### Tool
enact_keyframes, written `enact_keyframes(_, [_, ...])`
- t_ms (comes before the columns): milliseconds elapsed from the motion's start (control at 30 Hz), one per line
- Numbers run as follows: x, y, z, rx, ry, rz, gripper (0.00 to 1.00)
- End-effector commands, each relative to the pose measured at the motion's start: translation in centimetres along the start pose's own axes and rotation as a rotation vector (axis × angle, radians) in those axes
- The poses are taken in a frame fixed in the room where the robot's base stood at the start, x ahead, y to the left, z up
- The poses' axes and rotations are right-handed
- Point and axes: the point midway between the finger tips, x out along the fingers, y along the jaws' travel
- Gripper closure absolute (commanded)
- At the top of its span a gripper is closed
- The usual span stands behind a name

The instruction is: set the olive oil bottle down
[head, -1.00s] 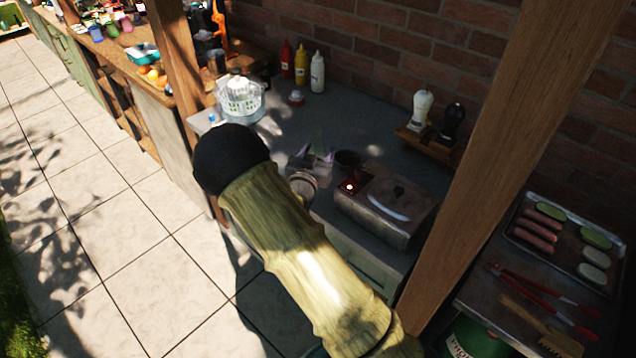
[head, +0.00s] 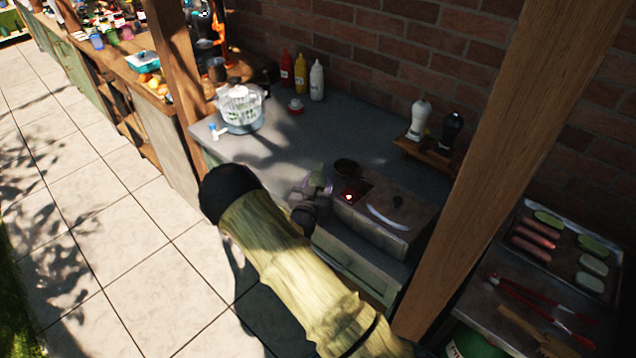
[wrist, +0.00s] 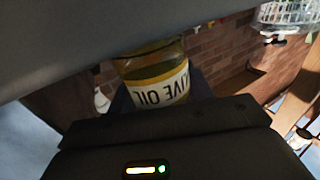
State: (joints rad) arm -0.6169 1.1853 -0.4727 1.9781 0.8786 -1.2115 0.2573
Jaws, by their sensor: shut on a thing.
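The olive oil bottle (wrist: 155,78) shows in the wrist view, with yellowish glass and a white label lettered "OLIVE OIL" that reads upside down there. My gripper (wrist: 160,100) is shut on it; the fingertips are mostly hidden. In the head view my gripper (head: 318,186) is at the front part of the grey counter (head: 300,140), just left of a metal box. My own arm covers much of that spot, and the bottle cannot be made out there. I cannot tell whether its base touches the counter.
The metal box (head: 385,215) and a dark bowl (head: 346,167) stand close to my gripper. A salad spinner (head: 240,108) is at the counter's left end. Sauce bottles (head: 301,72) stand at the back wall. A wooden post (head: 480,160) rises at right. The counter's middle is clear.

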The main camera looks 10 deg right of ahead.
Motion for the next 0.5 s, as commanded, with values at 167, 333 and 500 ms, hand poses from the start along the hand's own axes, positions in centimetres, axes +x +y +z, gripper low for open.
enact_keyframes(167, [0.03, 0.05, 0.61, 0.001, 0.002, 0.001, 0.79])
enact_keyframes(333, [0.03, 0.06, 0.61, 0.001, 0.002, 0.001, 0.79])
enact_keyframes(500, [0.01, 0.06, 0.95, 0.000, 0.001, 0.001, 0.45])
